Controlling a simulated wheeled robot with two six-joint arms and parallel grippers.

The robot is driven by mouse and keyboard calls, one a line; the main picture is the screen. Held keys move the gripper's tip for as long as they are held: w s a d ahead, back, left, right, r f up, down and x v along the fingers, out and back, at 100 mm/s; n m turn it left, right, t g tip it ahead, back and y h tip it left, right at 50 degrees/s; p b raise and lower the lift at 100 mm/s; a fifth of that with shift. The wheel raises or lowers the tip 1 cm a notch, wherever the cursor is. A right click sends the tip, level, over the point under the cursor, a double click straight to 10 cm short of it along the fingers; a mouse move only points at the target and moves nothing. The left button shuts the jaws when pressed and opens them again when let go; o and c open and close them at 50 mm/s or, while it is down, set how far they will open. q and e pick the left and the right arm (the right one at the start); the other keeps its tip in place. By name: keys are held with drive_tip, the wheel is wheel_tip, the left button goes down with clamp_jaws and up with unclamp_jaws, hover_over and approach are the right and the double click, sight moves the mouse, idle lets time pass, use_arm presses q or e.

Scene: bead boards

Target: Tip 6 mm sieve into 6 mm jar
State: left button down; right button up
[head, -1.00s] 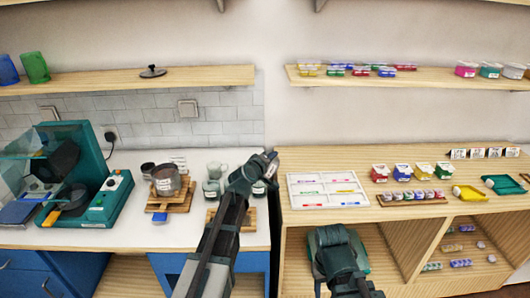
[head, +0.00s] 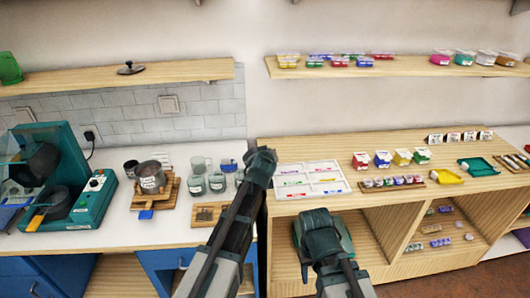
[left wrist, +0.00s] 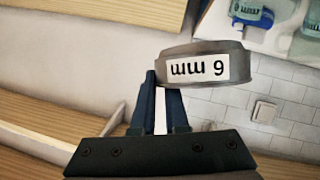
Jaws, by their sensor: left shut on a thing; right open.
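My left gripper (left wrist: 165,80) is shut on the grey round sieve labelled 6 mm (left wrist: 205,68), held up off the surfaces at the fingertips. The label reads upside down in the left wrist view. In the head view my left gripper (head: 261,163) is over the gap between the white counter and the wooden bench, and hides the sieve. Several glass jars (head: 217,183) stand on the counter to its left; their labels are too small to read. A jar (left wrist: 243,14) also shows at the top of the left wrist view. My right gripper (head: 318,235) is open, low before the bench.
A pot-like container (head: 151,180) stands on wooden boards at the left, beside a teal machine (head: 95,200). A shelf (head: 120,78) runs above the counter.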

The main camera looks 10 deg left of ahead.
use_arm(q)
drive_tip(key=shift+r, duration=0.1)
idle(0.3)
drive_tip(key=shift+r+m+y+p, duration=0.3)
drive_tip(key=shift+r+m+p, duration=0.2)
drive_tip(key=shift+r+p, duration=0.35)
drive_tip(key=shift+r+m+y+p, duration=0.6)
drive_tip(key=shift+r+m, duration=0.05)
drive_tip(key=shift+m, duration=0.05)
